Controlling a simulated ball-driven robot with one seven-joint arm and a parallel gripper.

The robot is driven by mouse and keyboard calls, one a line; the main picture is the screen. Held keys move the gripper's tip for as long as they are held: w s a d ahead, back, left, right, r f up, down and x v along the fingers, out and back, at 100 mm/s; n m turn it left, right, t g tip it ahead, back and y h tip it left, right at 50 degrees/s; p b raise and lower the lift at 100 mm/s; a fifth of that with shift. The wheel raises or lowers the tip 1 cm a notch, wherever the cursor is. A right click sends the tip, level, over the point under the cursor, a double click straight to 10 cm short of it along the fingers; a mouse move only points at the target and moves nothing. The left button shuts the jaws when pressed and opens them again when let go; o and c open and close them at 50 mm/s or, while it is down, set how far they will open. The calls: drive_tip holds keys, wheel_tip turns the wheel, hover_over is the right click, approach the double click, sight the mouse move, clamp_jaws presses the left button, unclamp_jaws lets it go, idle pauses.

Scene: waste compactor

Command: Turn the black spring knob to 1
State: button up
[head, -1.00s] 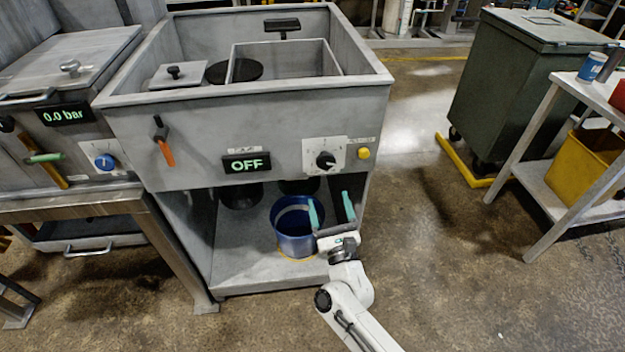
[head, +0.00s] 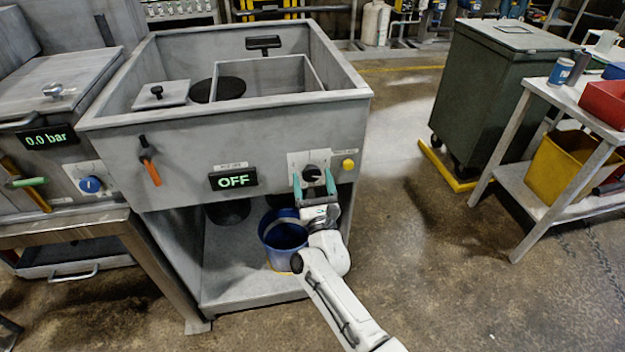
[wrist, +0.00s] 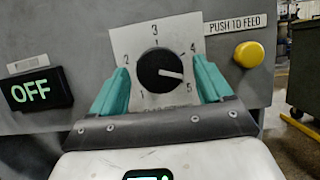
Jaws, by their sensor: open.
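The black spring knob (head: 311,173) sits on a white dial plate on the grey machine's front. In the wrist view the knob (wrist: 160,70) shows a white pointer line aimed right, between 4 and 5 on the plate (wrist: 126,44). The plate's numbers run from 1 at lower left to 5 at lower right. My gripper (head: 314,183) is open, with its two teal fingers on either side of the knob. In the wrist view the gripper (wrist: 160,88) has a finger left and right of the knob, with a visible gap on both sides.
A green OFF display (head: 233,180) is left of the dial, and a yellow push-to-feed button (head: 348,164) is close on its right. An orange-handled lever (head: 150,162) is further left. A blue bucket (head: 283,236) stands below in the open bay.

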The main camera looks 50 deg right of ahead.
drive_tip(key=shift+w+d, duration=0.1)
drive_tip(key=shift+c, duration=0.3)
drive_tip(key=c, duration=1)
drive_tip(key=shift+o, duration=0.2)
drive_tip(key=shift+f+n+b, duration=0.1)
drive_tip(key=shift+n+b, duration=0.2)
drive_tip(key=shift+b, duration=0.05)
